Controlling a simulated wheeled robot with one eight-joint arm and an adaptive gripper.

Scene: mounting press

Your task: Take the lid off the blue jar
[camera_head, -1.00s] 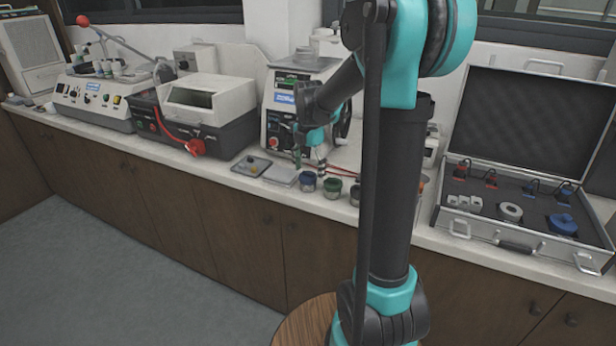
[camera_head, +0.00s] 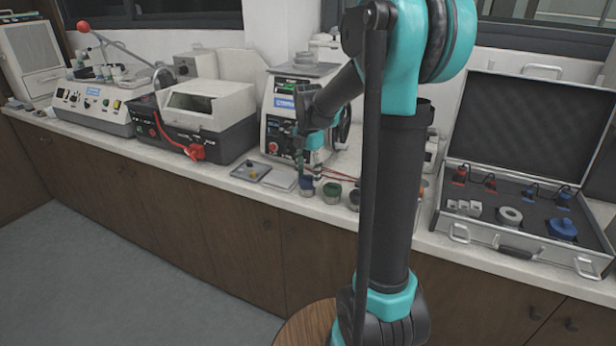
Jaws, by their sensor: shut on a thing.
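The blue jar (camera_head: 306,190) is a small jar at the front of the counter, leftmost in a short row of jars. Its blue lid (camera_head: 306,181) shows at the top, small and partly covered by my gripper. My gripper (camera_head: 307,173) points down from above, its fingers shut on the blue lid. The lid appears to be on the jar; whether there is a gap between them is too small to tell.
A green-topped jar (camera_head: 331,191) stands close on the right, with another jar (camera_head: 354,197) beyond. A flat grey plate (camera_head: 250,170) lies to the left. A press machine (camera_head: 284,101) stands behind. An open case (camera_head: 480,233) is at the right.

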